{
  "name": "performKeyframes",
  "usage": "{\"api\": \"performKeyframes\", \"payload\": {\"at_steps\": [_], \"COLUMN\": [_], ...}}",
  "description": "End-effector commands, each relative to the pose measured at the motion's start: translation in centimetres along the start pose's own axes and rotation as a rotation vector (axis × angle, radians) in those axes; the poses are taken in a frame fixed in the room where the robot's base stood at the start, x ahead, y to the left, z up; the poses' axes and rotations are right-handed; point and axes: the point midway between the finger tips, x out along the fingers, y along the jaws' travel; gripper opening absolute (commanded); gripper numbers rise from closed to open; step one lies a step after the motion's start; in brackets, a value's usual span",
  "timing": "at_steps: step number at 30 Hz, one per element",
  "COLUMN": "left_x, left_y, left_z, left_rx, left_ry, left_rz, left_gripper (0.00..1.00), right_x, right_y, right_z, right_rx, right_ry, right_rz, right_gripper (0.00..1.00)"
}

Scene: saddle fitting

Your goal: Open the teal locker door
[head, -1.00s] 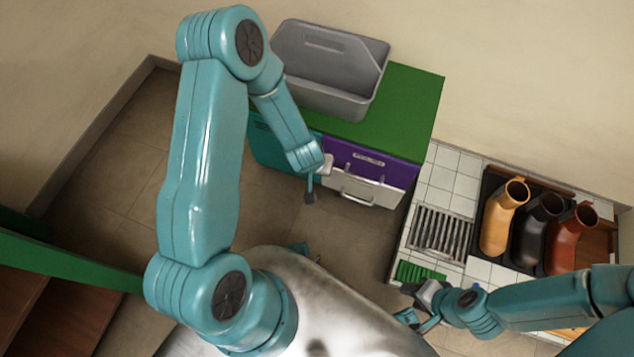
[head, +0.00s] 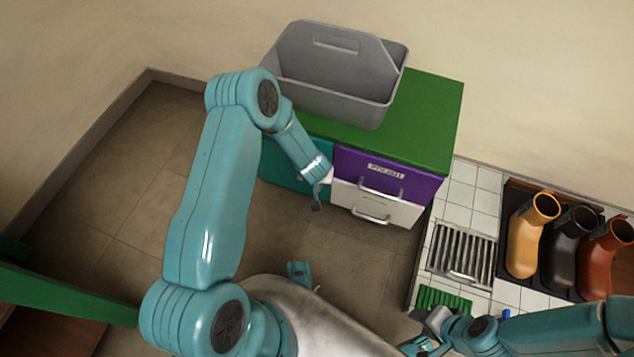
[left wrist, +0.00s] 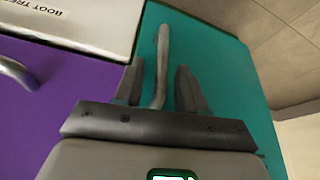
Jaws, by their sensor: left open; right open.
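The teal locker door (head: 281,172) is the left part of the low cabinet front, partly hidden by my left arm. It looks shut. In the left wrist view the teal door (left wrist: 222,75) fills the right side, with a grey bar handle (left wrist: 162,50) on it. My left gripper (left wrist: 158,85) is open, with one finger on each side of the handle bar; I cannot tell whether they touch it. In the head view my left gripper (head: 318,195) is at the door's right side. My right gripper (head: 425,338) is open and appears empty at the lower right.
A purple drawer (head: 415,183) and a white drawer (head: 400,212) adjoin the door. A grey bin (head: 330,85) stands on the green top (head: 425,110). Boots (head: 525,250) and a drain grate (head: 462,250) are at right. The floor (head: 200,130) before the door is open.

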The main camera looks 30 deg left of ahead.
Motion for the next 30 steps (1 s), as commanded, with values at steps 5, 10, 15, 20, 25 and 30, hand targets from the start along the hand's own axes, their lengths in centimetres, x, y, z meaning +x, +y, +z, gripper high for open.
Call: {"api": "performKeyframes", "payload": {"at_steps": [5,10,15,20,25,30], "left_x": [1.9,2.1,2.1,2.1,2.0,2.0], "left_y": [-0.2,-0.3,-0.3,-0.3,-0.3,-0.4], "left_z": [0.0,-0.1,-0.1,-0.1,-0.1,-0.1], "left_rx": [-0.001,0.000,0.000,0.000,0.001,0.015], "left_ry": [0.000,-0.001,0.000,0.000,0.000,0.000], "left_rz": [0.000,0.000,0.000,0.000,0.001,0.007], "left_gripper": [0.40,0.40,0.34,0.00,0.00,0.00], "right_x": [0.8,0.8,0.8,0.8,0.7,0.6], "right_y": [0.4,0.4,0.4,0.4,0.4,0.3], "right_z": [-0.3,-0.4,-0.4,-0.3,-0.3,-0.3], "right_rx": [0.003,0.003,0.003,0.003,0.003,0.003], "right_ry": [0.009,0.011,0.011,0.011,0.010,0.009], "right_rz": [0.000,0.000,0.000,0.000,0.000,0.000], "right_gripper": [0.43,0.43,0.43,0.43,0.43,0.43]}}
